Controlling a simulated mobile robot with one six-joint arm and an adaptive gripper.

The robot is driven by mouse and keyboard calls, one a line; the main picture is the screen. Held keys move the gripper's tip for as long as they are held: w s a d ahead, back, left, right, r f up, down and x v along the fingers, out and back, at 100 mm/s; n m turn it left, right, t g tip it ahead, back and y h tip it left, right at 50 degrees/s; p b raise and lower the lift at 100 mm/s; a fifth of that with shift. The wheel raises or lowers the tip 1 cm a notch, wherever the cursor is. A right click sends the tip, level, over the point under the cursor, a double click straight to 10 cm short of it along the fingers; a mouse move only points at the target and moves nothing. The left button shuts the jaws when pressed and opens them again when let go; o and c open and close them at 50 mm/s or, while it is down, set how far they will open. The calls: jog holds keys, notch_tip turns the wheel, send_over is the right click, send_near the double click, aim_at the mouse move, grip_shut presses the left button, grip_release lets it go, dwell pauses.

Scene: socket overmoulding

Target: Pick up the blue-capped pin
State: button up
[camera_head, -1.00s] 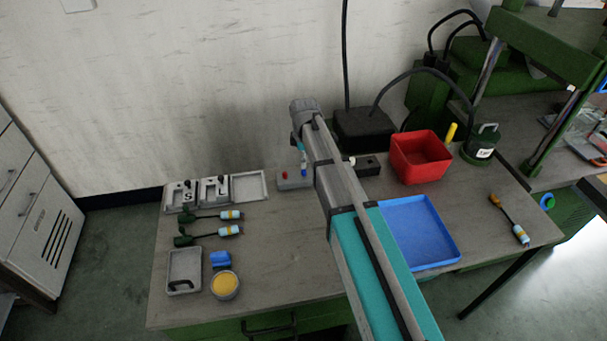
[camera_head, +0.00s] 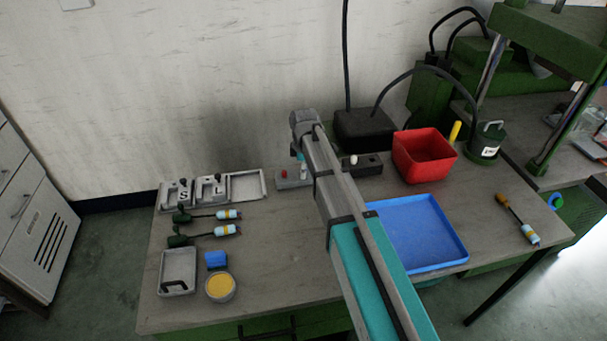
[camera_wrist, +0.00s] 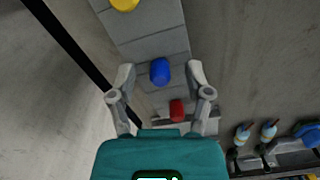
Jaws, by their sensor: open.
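The blue-capped pin (camera_wrist: 160,71) shows in the wrist view as a blue cap on a grey block (camera_wrist: 150,46). My gripper (camera_wrist: 159,74) is open, with one finger on each side of the blue cap and a gap on both sides. A red-capped pin (camera_wrist: 176,110) and a yellow-capped pin (camera_wrist: 124,4) are on the same block, on either side of the blue one. In the head view the red cap (camera_head: 284,173) shows at the left end of the block (camera_head: 290,183); my arm hides the blue cap and most of my gripper.
The wall is close behind the block. A dark block with a white knob (camera_head: 353,160), a red bin (camera_head: 424,157) and a blue tray (camera_head: 418,235) lie right of my arm. Two screwdriver-like tools (camera_head: 208,235) and grey trays (camera_head: 247,186) are left.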

dwell(0.4)
grip_shut()
jog(key=shift+r, duration=0.15)
notch_tip(320, 180, up, 2)
jog(key=p, duration=0.2)
jog(key=shift+r+p, duration=0.25)
jog(key=shift+p, duration=0.15)
jog(key=s+d+r+p, duration=0.3)
jog(key=s+r+p, duration=0.7)
jog(key=s, duration=0.3)
jog(key=shift+s+r, duration=0.15)
jog(key=shift+s, duration=0.2)
jog(key=shift+s+d, duration=0.1)
jog(key=shift+s, duration=0.05)
dwell(0.7)
